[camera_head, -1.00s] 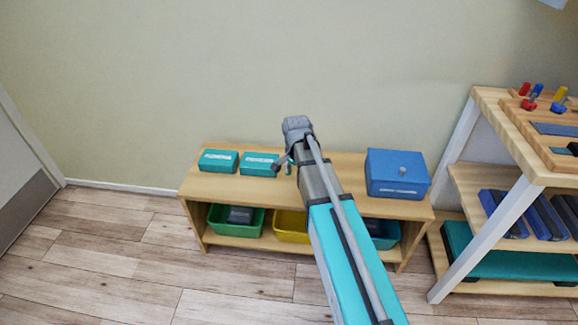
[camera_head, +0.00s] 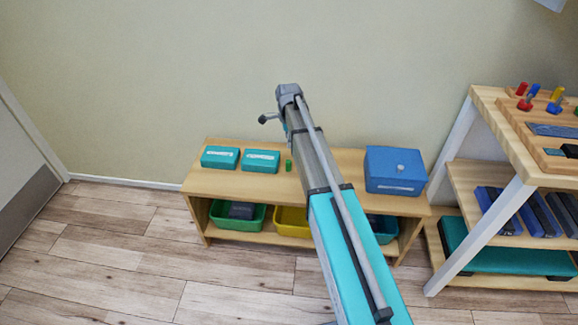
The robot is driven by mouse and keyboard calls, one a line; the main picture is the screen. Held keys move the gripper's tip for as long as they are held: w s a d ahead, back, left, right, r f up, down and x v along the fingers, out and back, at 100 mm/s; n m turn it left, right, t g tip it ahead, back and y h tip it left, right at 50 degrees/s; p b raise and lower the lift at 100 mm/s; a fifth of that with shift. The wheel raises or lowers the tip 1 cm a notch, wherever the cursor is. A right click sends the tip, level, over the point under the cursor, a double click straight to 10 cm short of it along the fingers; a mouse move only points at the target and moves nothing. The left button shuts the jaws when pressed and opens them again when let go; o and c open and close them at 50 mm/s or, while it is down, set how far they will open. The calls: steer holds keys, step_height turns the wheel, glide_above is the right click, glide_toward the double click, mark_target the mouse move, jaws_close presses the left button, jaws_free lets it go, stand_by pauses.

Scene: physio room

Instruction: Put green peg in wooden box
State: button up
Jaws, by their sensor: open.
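A small green peg (camera_head: 288,165) stands on top of the low wooden bench, just right of the teal boxes and close beside my arm. My gripper (camera_head: 270,118) is raised above the bench, up and left of the peg. It is open, apart from the peg, and partly hidden by my wrist, and I see nothing held in it. I cannot make out a wooden box in this view.
The low bench (camera_head: 335,160) carries two teal boxes (camera_head: 220,157) and a blue lidded box (camera_head: 396,170). Coloured bins sit on its lower shelf. A wooden table (camera_head: 490,105) with coloured pegs stands at the right. Wooden floor lies free in front.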

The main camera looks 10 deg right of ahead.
mark_target(289, 161)
steer(key=shift+f, duration=0.15)
step_height(289, 161, down, 8)
steer(key=b, duration=0.8)
steer(key=shift+f+b, duration=0.2)
steer(key=shift+b, duration=0.1)
steer(key=shift+f+b, duration=2.6)
steer(key=c, duration=1)
steer(key=shift+r, duration=0.15)
